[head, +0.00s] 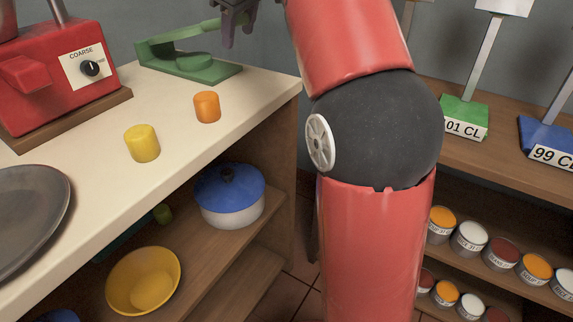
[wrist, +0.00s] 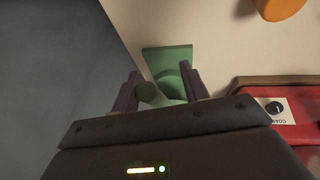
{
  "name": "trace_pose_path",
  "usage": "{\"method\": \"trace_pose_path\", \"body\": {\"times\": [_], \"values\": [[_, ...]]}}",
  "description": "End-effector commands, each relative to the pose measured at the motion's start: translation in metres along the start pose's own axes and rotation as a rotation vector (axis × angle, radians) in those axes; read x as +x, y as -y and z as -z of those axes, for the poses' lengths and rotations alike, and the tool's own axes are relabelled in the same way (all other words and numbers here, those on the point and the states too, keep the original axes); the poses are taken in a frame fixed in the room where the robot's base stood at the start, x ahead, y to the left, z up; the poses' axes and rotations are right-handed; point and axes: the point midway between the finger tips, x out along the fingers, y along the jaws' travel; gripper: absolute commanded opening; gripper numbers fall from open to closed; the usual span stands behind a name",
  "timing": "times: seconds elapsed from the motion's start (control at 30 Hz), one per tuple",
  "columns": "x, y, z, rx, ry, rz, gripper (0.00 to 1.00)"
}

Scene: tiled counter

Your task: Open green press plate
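The green press (head: 182,70) stands at the far end of the counter, with a flat base and a low round plate. A green bar (head: 185,33) slants above the base with a gap between them. My gripper (head: 238,30) is above the right side of the press, cut off by the top edge of the head view. The wrist view shows its two dark fingers (wrist: 161,88) spread apart. The green press (wrist: 168,55) shows between and beyond them. A dark green rounded end (wrist: 147,94) lies near the left finger; I cannot tell whether they touch.
A red grinder (head: 55,80) stands left of the press. Orange (head: 207,107) and yellow (head: 142,143) cylinders stand in front of it. A dark round pan (head: 30,215) is at the near left. The wall is close behind the press.

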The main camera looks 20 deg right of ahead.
Motion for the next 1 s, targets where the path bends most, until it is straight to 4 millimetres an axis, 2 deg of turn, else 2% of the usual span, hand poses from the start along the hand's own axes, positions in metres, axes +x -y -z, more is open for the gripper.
{"method": "trace_pose_path", "body": {"times": [0.03, 0.2, 0.57, 1.0], "values": [[-0.014, 0.0, 0.001, 0.0, -0.003, -0.002, 0.41], [-0.041, 0.0, 0.001, 0.0, -0.002, -0.001, 0.41], [-0.035, 0.035, -0.031, 0.115, 0.006, -0.023, 0.41], [-0.014, 0.081, -0.094, 0.289, 0.005, -0.061, 0.41]]}}
